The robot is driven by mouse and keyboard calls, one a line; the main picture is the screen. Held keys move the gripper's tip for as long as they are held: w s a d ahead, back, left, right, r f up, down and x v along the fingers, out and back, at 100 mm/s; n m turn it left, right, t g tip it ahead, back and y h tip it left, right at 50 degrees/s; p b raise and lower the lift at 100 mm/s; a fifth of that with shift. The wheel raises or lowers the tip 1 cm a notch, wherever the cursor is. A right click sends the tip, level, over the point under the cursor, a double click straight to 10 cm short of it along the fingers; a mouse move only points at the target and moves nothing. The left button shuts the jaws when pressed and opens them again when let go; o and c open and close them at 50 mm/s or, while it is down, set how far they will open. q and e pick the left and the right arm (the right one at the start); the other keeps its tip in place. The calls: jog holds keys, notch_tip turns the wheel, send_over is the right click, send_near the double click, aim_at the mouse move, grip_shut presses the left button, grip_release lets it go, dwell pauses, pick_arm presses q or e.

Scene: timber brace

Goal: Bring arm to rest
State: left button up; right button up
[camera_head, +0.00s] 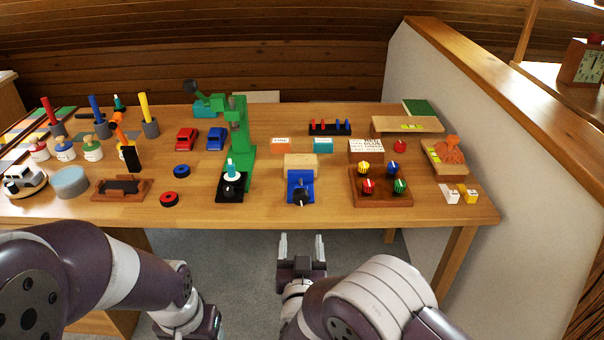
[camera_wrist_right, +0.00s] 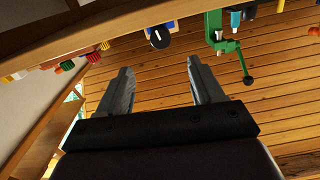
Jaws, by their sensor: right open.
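My right gripper (camera_head: 301,248) is open and empty in the head view, in front of the table's front edge and below the tabletop. Its two fingers stand apart with nothing between them in the right wrist view (camera_wrist_right: 160,85). My left arm comes in from the left. My left gripper (camera_head: 205,322) is partly in view at the bottom edge, and its fingers cannot be made out. The wooden table (camera_head: 330,215) stands ahead of both arms. A timber block (camera_head: 300,162) sits at a blue fixture (camera_head: 300,185) with a black knob near the front edge.
A green press (camera_head: 240,140) stands mid-table. A wooden tray (camera_head: 380,188) with several coloured knobs is to the right, and toy cars (camera_head: 187,138) and pegs are to the left. A pale partition (camera_head: 430,110) borders the right side. The floor before the table is clear.

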jog(key=s+a+f+n+g+y, duration=0.2)
jog(key=s+f+n+g, duration=0.1)
jog(key=s+f+g, duration=0.65)
jog(key=s+d+r+g+h, duration=0.1)
jog(key=s+d+r+g, duration=0.1)
jog(key=s+d+g, duration=0.45)
jog(key=s+d+r+g+h, duration=0.1)
jog(key=s+d, duration=0.3)
jog(key=d, duration=0.5)
jog(key=d+r+m, duration=0.2)
jog(key=d+r, duration=0.3)
jog(key=d, duration=0.1)
notch_tip(320, 180, up, 21)
jog(key=p, duration=2.2)
jog(key=shift+w+a+p, duration=0.25)
jog(key=shift+a+p, duration=0.05)
jog(key=shift+p, duration=0.05)
